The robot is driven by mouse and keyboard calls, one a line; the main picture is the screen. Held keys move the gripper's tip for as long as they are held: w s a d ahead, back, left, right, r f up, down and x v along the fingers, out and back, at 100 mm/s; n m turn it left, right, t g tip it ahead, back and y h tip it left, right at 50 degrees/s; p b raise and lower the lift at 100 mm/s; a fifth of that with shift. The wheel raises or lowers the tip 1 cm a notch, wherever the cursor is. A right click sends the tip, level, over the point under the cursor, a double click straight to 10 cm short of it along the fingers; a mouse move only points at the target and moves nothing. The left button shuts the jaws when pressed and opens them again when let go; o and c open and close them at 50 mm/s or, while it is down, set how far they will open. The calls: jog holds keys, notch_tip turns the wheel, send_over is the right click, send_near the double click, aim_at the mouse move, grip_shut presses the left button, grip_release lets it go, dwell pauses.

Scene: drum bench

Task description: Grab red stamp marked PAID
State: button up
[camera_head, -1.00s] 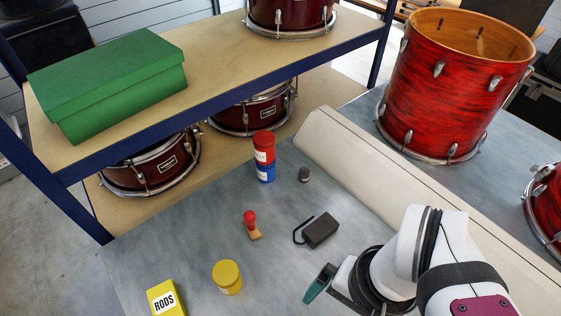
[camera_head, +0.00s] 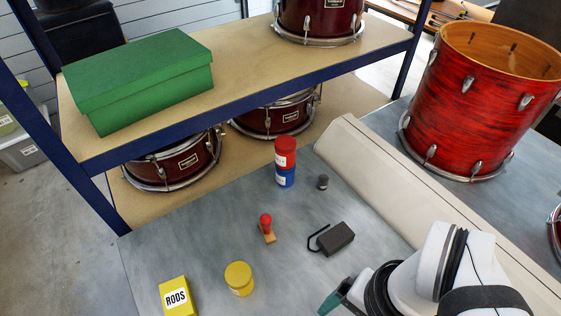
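A small stamp (camera_head: 266,227) with a red knob and a wooden base stands on the grey bench, left of centre. Any marking on it is too small to read. My gripper (camera_head: 330,302) is at the lower edge of the view, to the right of and nearer than the stamp, well apart from it. Only a dark green finger part shows, and whether the gripper is open or shut cannot be seen.
A black block with a strap (camera_head: 335,238) lies between stamp and arm. A yellow jar (camera_head: 239,278) and yellow RODS box (camera_head: 177,297) stand in front. A red can (camera_head: 286,151) on a blue can (camera_head: 285,177), a small dark cylinder (camera_head: 323,182) and a shelf (camera_head: 240,107) are behind.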

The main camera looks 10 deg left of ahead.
aim_at(259, 224)
jog(key=shift+c, duration=1.1)
jog(key=w+a+f+m+g+y, duration=0.25)
jog(key=w+a+m+y, duration=0.4)
jog(key=a+y, duration=0.45)
jog(key=w+f+m+t, duration=0.3)
jog(key=f+m, duration=0.1)
jog(key=w+d+f+m+t+h, duration=0.1)
jog(key=w+f+m+t, duration=0.2)
jog(key=w+f+m, duration=0.1)
jog(key=w+d+f+m+t, duration=0.1)
jog(key=w+f+m+t, duration=0.2)
jog(key=w+f+m, duration=0.1)
jog(key=shift+w+d+f+t, duration=0.25)
jog(key=shift+f+t, duration=0.05)
jog(key=shift+t, duration=0.05)
jog(key=x, duration=1.5)
jog(key=shift+a, duration=0.1)
jog(key=shift+r, duration=0.1)
grip_shut()
